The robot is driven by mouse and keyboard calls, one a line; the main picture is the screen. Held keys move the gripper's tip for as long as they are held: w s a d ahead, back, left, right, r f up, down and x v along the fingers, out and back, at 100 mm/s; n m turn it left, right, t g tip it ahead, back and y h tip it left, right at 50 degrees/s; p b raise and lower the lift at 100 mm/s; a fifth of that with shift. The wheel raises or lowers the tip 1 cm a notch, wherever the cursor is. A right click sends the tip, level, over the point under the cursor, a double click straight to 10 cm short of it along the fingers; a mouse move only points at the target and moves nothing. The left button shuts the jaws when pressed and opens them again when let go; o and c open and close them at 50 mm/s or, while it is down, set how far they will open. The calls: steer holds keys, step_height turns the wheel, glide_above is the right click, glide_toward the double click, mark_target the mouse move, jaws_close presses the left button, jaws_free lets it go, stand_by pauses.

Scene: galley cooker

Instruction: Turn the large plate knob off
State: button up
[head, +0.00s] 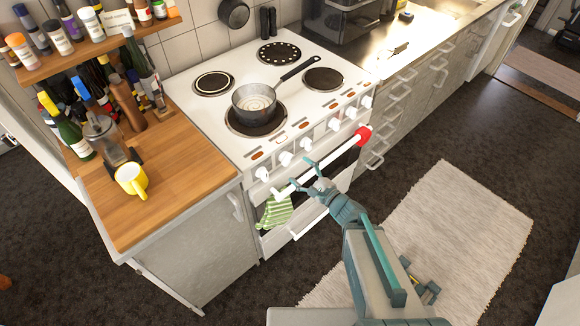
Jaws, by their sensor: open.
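A white cooker (190,118) has a row of several white knobs along its front edge. They include a leftmost knob (262,174), a second knob (285,158) and a third knob (306,144). I cannot tell which knob belongs to the large plate, as the markings are too small to read. A front left plate (257,130) lies under a saucepan (253,98). My gripper (293,177) is open and empty in front of the left knobs, with its fingers spread near the oven handle. In the picture it touches no knob clearly; its depth is hard to judge.
A rug (460,220) covers floor at right.

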mark_target(290, 162)
steer(key=p+x, duration=0.2)
steer(key=x, duration=0.2)
steer(key=shift+w+r+p, duration=0.1)
steer(key=shift+w+p, duration=0.05)
steer(key=shift+p, duration=0.2)
steer(key=shift+w+a, duration=0.4)
steer(key=shift+a, duration=0.15)
steer(key=c, duration=1.2)
steer(key=shift+o, duration=0.2)
